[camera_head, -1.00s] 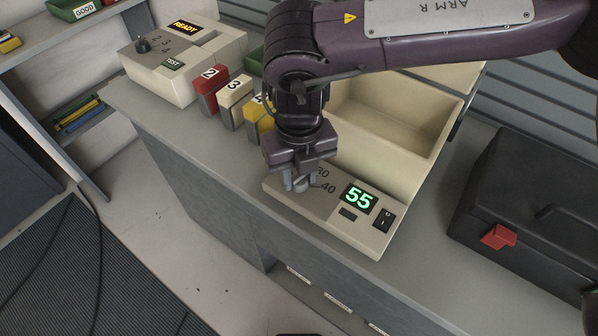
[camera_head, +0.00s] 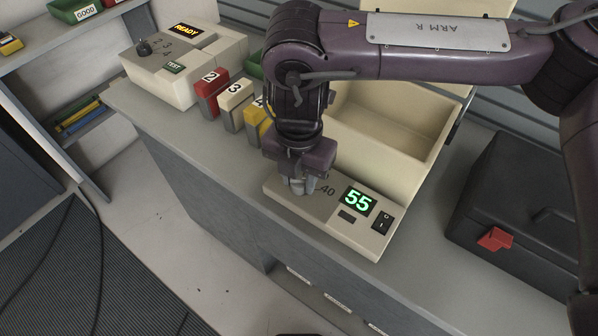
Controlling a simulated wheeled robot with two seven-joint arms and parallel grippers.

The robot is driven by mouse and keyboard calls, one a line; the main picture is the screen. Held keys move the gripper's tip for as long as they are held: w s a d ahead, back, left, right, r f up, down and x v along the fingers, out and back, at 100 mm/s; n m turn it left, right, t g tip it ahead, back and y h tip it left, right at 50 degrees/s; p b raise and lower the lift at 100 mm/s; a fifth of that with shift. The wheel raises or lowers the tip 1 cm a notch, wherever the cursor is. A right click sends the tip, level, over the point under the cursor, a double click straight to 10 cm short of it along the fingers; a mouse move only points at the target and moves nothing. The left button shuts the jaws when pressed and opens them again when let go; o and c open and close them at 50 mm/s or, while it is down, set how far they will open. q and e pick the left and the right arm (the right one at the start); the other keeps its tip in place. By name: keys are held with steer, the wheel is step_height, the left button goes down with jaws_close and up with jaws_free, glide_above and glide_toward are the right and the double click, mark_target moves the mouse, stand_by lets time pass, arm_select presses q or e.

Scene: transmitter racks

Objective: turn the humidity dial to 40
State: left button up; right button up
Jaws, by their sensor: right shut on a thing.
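The humidity unit is a cream box (camera_head: 345,232) on the bench, with an open bin behind its front panel. Its green display (camera_head: 358,200) reads 55. The printed mark 40 (camera_head: 327,190) shows just right of my gripper; the other marks are hidden. My right gripper (camera_head: 298,188) points down onto the panel, shut on the dial, which its fingers and wrist hide almost wholly. I cannot tell which way the dial points. My left gripper is not in view.
A black switch (camera_head: 382,222) sits right of the display. Red (camera_head: 208,92), cream (camera_head: 236,105) and yellow numbered blocks stand to the left, near a tester (camera_head: 185,60) showing READY. A black case (camera_head: 515,205) with a red latch is at the right.

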mark_target(299, 179)
steer(key=shift+w+r+m, duration=0.1)
steer(key=shift+m, duration=0.3)
steer(key=o, duration=0.9)
steer(key=shift+o, duration=0.2)
step_height(299, 179, up, 8)
steer(key=shift+f, duration=0.1)
steer(key=shift+f, duration=0.1)
